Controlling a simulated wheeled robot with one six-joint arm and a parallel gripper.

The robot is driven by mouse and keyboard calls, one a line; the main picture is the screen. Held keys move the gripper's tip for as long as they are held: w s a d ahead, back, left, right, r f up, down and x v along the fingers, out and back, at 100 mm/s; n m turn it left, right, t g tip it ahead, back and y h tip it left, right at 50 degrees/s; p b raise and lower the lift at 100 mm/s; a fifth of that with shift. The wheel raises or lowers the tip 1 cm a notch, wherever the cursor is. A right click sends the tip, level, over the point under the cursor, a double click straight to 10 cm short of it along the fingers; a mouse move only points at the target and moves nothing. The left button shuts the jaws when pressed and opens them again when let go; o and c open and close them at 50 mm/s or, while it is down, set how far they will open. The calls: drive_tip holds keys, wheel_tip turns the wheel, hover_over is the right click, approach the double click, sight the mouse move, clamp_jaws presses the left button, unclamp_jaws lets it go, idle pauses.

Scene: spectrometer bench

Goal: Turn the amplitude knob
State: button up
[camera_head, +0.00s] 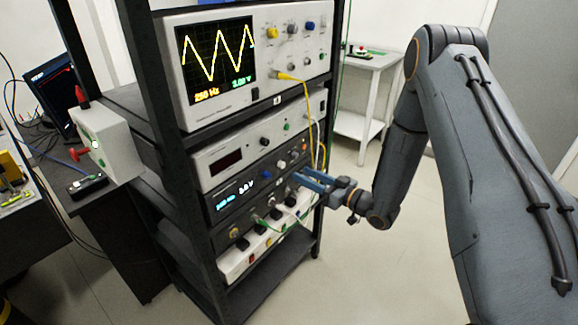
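A dark instrument (222,212) with a lit blue display sits in the black rack, with a row of small knobs on its front. The labels are too small to read, so I cannot tell which knob is the amplitude knob. My gripper (303,180) has blue fingers and reaches in from the right, at the right end of this instrument's front. Its fingertips are close to the panel and may cover a knob. I cannot tell whether they touch anything or are open or shut.
An oscilloscope (172,72) above shows a yellow zigzag wave, with a yellow cable plugged in. A white instrument (205,176) sits between. Cables hang near my gripper at the rack's right. Sockets with plugs lie below. A white side table (372,61) stands behind; floor right of the rack is clear.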

sight(284, 166)
drive_tip(key=p+x, duration=0.2)
drive_tip(key=x, duration=0.5)
drive_tip(key=shift+w+a, duration=0.1)
drive_tip(key=shift+a, duration=0.05)
clamp_jaws()
